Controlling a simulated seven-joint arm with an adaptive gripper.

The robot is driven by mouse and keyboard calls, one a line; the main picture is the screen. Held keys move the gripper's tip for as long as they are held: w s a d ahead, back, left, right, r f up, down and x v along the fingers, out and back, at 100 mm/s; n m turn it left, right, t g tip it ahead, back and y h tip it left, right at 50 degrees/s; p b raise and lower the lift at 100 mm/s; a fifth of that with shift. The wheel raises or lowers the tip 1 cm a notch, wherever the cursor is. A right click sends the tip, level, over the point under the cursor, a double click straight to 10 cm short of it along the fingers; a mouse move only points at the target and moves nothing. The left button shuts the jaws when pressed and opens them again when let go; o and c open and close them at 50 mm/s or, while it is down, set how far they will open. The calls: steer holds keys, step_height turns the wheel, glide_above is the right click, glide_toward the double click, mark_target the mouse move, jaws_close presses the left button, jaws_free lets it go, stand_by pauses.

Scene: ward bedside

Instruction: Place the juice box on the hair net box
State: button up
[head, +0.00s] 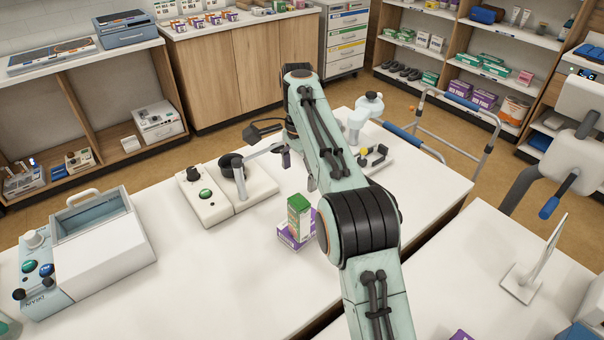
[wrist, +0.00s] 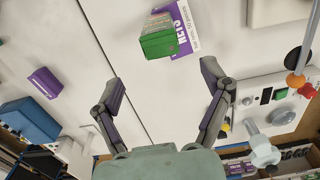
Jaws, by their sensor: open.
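The juice box (head: 299,208), a green carton with an orange-brown patch, stands upright on the purple-and-white hair net box (head: 285,238). In the wrist view the juice box (wrist: 158,42) shows its green end, with the hair net box (wrist: 186,34) partly hidden behind it. My gripper (head: 298,171) is open and empty, above the table and apart from both boxes. Its two spread fingers also show in the wrist view (wrist: 163,74), with the juice box beyond the gap between them.
A white device with a dark round cup (head: 233,182) stands behind the boxes to the left. A larger white case (head: 105,245) is at the far left. Bare white table (head: 215,270) lies left of the boxes. A second table (head: 450,270) is at the right.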

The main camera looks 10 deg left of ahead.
steer(key=shift+r, duration=0.35)
steer(key=s+d+r+n, duration=0.2)
steer(key=s+d+r, duration=0.1)
steer(key=s+d, duration=0.3)
steer(key=s+d+r+n, duration=0.3)
steer(key=s+d, duration=0.2)
steer(key=s, duration=0.2)
steer(key=s+d+f+n, duration=0.2)
steer(key=s+f, duration=0.2)
steer(key=s, duration=0.7)
steer(key=s+d+f+n, duration=0.3)
steer(key=s+f, duration=0.1)
steer(key=s, duration=0.6)
steer(key=shift+s+f+y, duration=0.25)
steer(key=shift+s+y, duration=0.15)
steer(key=shift+c, duration=0.6)
